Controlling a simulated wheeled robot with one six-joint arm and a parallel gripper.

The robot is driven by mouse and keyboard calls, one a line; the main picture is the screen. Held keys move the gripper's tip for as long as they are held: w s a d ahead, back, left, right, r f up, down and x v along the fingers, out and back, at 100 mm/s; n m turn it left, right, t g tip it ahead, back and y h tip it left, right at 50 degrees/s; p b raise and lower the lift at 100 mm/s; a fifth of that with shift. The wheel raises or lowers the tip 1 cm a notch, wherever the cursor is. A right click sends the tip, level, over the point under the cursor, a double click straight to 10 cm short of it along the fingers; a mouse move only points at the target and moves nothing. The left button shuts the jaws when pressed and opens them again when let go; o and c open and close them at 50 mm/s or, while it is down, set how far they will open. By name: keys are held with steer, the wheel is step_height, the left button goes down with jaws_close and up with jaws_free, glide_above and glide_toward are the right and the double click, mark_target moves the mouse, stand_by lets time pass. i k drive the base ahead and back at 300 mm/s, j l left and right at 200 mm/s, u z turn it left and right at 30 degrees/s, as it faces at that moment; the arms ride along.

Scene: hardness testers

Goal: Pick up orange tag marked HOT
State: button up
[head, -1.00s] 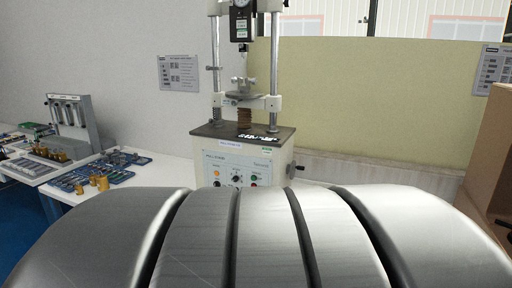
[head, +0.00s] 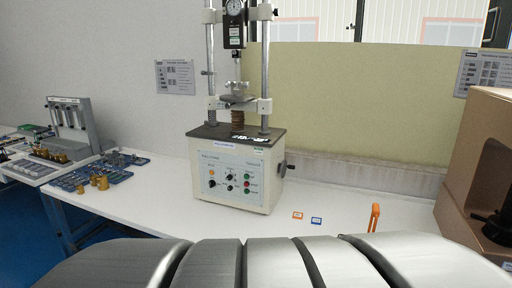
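A small orange tag (head: 297,215) lies flat on the white bench, to the right of the testing machine. Its print is too small to read. A small blue tag (head: 316,221) lies close to its right, apart from it. My gripper is not in view. A large grey ribbed metal part, likely of my own arm, fills the bottom of the view and hides the near part of the bench.
The pull tester (head: 236,170) stands left of the tags. An upright orange object (head: 375,217) is right of them. A brown box (head: 478,165) stands at the far right. Blue trays (head: 88,176) with brass parts lie at left. Bench around the tags is clear.

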mark_target(299, 215)
steer(key=j+u, duration=0.1)
steer(key=j, duration=0.15)
steer(key=i+l, duration=0.4)
steer(key=i, duration=0.15)
steer(key=i+l, duration=0.35)
steer(key=i, duration=0.15)
steer(key=l+z, duration=0.05)
